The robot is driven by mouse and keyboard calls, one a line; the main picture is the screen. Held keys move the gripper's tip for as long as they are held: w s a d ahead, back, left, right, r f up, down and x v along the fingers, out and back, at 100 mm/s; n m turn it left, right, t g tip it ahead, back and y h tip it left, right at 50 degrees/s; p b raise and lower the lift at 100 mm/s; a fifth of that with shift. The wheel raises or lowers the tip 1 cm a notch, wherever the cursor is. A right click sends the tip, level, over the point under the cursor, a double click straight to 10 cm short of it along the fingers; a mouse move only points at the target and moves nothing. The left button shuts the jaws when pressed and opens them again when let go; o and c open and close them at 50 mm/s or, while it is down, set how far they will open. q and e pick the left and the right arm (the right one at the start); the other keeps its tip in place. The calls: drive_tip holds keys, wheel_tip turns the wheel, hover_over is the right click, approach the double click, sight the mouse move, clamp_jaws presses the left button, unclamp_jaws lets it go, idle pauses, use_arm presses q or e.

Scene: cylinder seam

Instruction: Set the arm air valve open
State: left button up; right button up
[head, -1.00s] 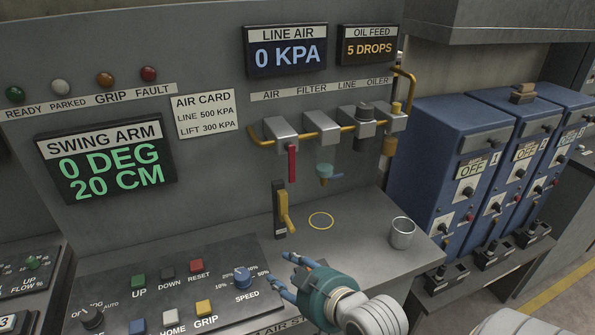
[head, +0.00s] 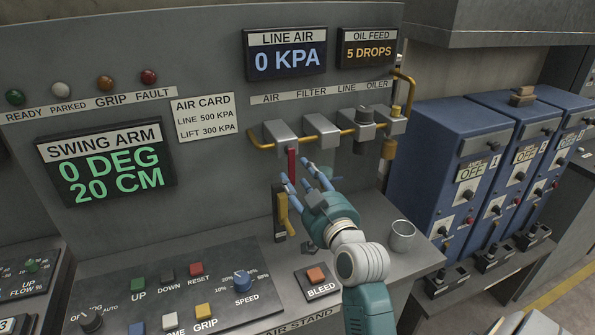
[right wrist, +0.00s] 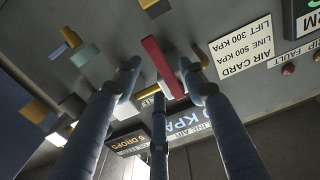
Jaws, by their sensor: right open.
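The air valve's red handle (head: 291,163) hangs straight down from the grey block under the AIR label (head: 271,97). The line air display (head: 286,54) reads 0 KPA. My right gripper (head: 298,177) is open, its blue fingers raised at the handle's lower end. In the right wrist view the red handle (right wrist: 160,66) shows between the spread fingers of the right gripper (right wrist: 159,77); I cannot tell whether they touch it. The fingers partly hide the handle's lower end and the filter bowl in the head view. My left gripper is not in view.
A yellow lever (head: 282,208) on the panel is close below my right fingers. Blue cabinets (head: 450,150) stand at the right.

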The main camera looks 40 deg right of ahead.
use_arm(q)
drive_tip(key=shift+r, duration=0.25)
use_arm(e)
drive_tip(key=shift+x, duration=0.9)
drive_tip(key=shift+c, duration=0.5)
clamp_jaws()
